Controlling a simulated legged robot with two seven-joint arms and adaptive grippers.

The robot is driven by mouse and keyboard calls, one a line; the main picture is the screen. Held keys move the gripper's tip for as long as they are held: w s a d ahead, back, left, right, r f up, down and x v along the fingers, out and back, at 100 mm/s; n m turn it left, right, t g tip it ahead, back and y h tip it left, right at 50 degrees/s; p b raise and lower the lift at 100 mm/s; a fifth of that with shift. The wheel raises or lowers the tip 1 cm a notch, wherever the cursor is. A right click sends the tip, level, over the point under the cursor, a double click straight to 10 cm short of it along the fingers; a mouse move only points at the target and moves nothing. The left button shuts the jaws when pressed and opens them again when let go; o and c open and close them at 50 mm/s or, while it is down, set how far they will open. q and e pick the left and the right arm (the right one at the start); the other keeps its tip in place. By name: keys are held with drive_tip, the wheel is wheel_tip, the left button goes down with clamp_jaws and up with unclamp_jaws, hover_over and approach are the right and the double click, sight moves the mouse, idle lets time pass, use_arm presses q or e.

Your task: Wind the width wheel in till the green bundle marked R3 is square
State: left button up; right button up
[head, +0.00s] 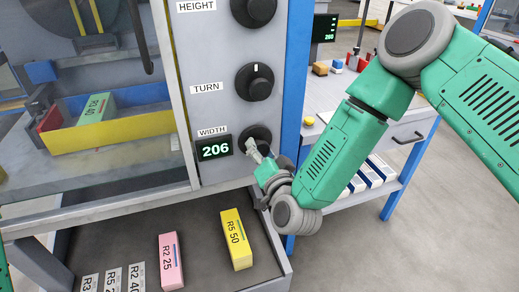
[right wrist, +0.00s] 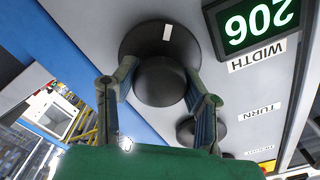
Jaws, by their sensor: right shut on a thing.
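The width wheel (head: 254,133) is a black knob on the grey panel, beside a display (head: 214,149) reading 206. My right gripper (head: 262,153) is shut on this wheel; in the right wrist view its fingers straddle the wheel's inner hub (right wrist: 160,82). A green bundle (head: 96,109) lies behind the clear window, between a blue wall and a yellow wall (head: 110,134). It sits at an angle to the yellow wall. Its mark is small, ends in 40, and I cannot read the rest surely. My left gripper is out of view.
The turn knob (head: 255,82) and height knob (head: 254,10) are above the wheel. A pink bundle (head: 171,262) and a yellow bundle (head: 237,239) lie in the lower tray (head: 200,214), with label cards at its left. A side bench (head: 372,131) stands right of the blue post.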

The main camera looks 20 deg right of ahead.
drive_tip(key=o, duration=1.2)
drive_tip(key=shift+s+f, duration=0.15)
drive_tip(key=shift+f, duration=0.15)
drive_tip(key=shift+r, duration=0.15)
drive_tip(key=s, duration=1.1)
drive_tip(key=shift+s+d, duration=0.3)
drive_tip(key=shift+s, duration=0.1)
drive_tip(key=shift+c, duration=0.2)
